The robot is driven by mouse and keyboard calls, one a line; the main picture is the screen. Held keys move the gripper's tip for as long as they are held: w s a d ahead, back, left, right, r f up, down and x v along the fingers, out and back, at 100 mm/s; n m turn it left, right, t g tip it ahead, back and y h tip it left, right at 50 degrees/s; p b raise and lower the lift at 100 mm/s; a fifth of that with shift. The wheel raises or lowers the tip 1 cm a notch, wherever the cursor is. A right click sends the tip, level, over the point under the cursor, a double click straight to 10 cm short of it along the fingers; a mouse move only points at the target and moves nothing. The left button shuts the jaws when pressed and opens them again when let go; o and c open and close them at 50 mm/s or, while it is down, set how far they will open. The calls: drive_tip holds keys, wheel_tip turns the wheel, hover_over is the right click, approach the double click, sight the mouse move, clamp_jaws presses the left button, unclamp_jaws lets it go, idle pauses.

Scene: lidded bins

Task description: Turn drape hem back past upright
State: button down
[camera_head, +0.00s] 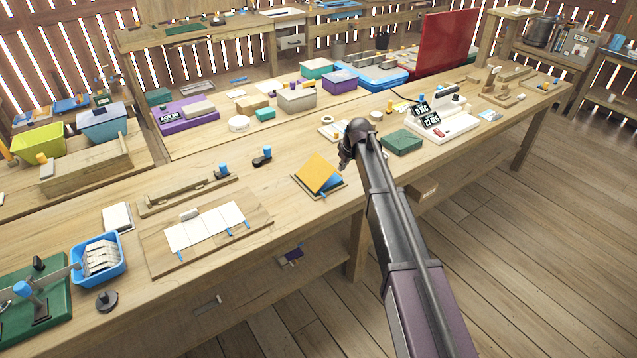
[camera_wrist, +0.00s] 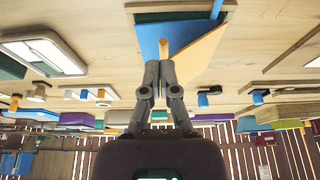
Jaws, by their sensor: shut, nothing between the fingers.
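The drape appears to be the orange-yellow panel (camera_head: 318,172), standing tilted over a blue base (camera_head: 331,184) on a small wooden board near the table's front edge. In the wrist view, which is upside down, the orange panel (camera_wrist: 200,52) slopes out to the right and the blue base (camera_wrist: 152,36) lies to the left. My gripper (camera_wrist: 166,64) is shut and empty, its fingertips close to the panel's edge. I cannot tell whether they touch it. In the head view my gripper (camera_head: 346,160) is just right of the panel, partly hidden by my own wrist.
A dark green box (camera_head: 402,141) sits right of my arm. A board with white cards (camera_head: 205,228) lies to the left, and a small black-and-blue piece (camera_head: 262,157) stands behind left. Bare tabletop lies left of the panel.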

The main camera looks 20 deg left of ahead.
drive_tip(key=shift+f+b, duration=3.75)
drive_tip(key=shift+f, duration=0.1)
drive_tip(key=shift+r, duration=0.1)
wheel_tip(320, 180, up, 3)
drive_tip(key=p, duration=0.3)
drive_tip(key=shift+w+d, duration=0.65)
drive_tip(key=shift+w, duration=0.1)
drive_tip(key=shift+f, duration=0.25)
